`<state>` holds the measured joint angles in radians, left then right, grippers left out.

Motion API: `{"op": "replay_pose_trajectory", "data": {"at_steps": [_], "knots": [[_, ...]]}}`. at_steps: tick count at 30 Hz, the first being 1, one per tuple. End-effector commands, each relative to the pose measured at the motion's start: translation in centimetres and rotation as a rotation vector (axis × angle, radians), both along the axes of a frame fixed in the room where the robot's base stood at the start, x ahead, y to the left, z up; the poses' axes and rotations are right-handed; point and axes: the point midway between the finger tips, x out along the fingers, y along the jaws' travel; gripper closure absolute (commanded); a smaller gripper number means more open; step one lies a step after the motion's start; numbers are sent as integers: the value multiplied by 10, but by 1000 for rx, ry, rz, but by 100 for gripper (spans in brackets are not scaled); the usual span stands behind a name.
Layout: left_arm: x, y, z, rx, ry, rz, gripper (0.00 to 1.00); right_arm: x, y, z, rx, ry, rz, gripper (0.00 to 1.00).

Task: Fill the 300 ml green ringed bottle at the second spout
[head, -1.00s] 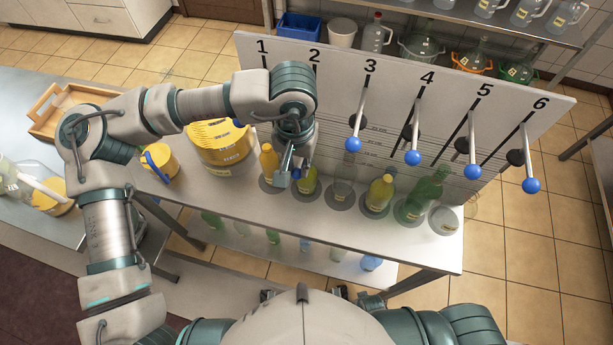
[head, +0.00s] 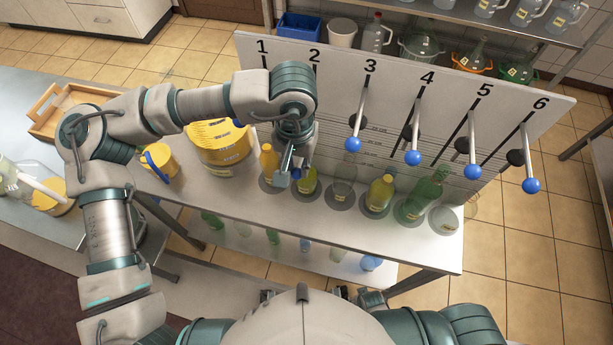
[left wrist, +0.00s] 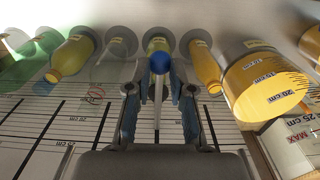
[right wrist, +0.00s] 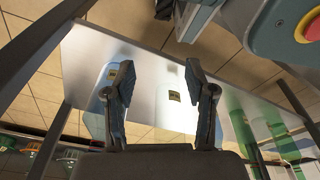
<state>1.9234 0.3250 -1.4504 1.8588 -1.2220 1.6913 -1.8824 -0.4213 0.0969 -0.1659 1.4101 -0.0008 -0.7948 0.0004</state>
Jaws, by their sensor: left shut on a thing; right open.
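The green bottle with yellow liquid (head: 307,184) stands upright on the round base under number 2; it also shows in the left wrist view (left wrist: 158,44). Any ring on it is too small to tell. My left gripper (head: 291,178) is in front of the panel (head: 335,100), just above and beside this bottle. In the left wrist view, it is shut on the blue-knobbed lever (left wrist: 159,63), with a finger on each side. My arm hides most of this lever in the head view. My right gripper (right wrist: 165,90) is open and empty, low by the bench's lower shelf (right wrist: 150,75).
Levers with blue knobs (head: 353,144) stick out at right. A yellow tub (head: 220,145) and yellow jug (head: 160,160) stand left.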

Motion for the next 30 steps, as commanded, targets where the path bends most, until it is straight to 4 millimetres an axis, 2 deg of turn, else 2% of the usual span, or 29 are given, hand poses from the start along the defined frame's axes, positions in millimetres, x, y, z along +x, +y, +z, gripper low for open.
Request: {"op": "replay_pose_trajectory", "data": {"at_steps": [2, 15, 30], "knots": [[0, 0, 0, 0, 0, 0, 100, 5, 1, 7, 0, -6, -1, 45], [0, 0, 30, -1, 0, 0, 100, -30, -5, -22, -3, 17, 6, 45], [0, 0, 58, 0, 0, -1, 100, -74, -14, -44, -7, 37, 13, 45]]}}
